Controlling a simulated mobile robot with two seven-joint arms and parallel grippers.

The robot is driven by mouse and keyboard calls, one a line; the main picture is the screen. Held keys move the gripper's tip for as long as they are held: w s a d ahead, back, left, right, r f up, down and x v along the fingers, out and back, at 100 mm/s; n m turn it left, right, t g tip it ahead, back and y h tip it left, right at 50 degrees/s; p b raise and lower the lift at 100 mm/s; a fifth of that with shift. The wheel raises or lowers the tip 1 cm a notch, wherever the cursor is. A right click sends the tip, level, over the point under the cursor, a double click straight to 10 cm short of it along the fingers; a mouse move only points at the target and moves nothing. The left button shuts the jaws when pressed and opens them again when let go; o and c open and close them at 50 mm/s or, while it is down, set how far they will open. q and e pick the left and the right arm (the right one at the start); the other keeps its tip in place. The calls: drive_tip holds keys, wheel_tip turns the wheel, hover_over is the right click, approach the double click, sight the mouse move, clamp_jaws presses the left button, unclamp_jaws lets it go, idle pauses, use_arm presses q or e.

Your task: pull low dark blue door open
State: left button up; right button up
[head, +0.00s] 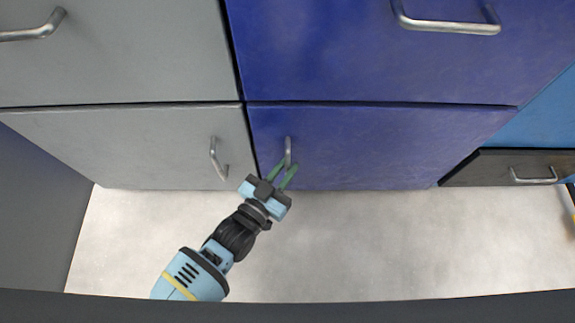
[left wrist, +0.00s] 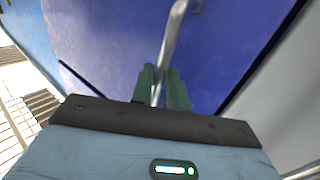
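The low dark blue door (head: 390,150) sits below a larger dark blue front and looks closed, its top edge in line with the grey door beside it. Its upright metal handle (head: 288,147) is near the door's left edge. My left gripper (head: 289,166) is at the handle, with its green fingers around the handle's lower part. In the left wrist view the handle (left wrist: 174,38) runs down between the two fingers, which sit close on either side of it. The handle's lower end is partly hidden by the fingers. My right gripper is not in view.
A low grey door (head: 120,145) with its own handle (head: 217,158) is just left. The upper dark blue front (head: 370,55) has a horizontal handle (head: 447,24). A dark drawer (head: 505,167) is at the right. The pale floor (head: 380,245) before the doors is clear.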

use_arm(q)
drive_tip(key=shift+w+d, duration=0.3)
drive_tip(key=shift+w, duration=0.15)
clamp_jaws()
drive_tip(key=shift+s, duration=0.15)
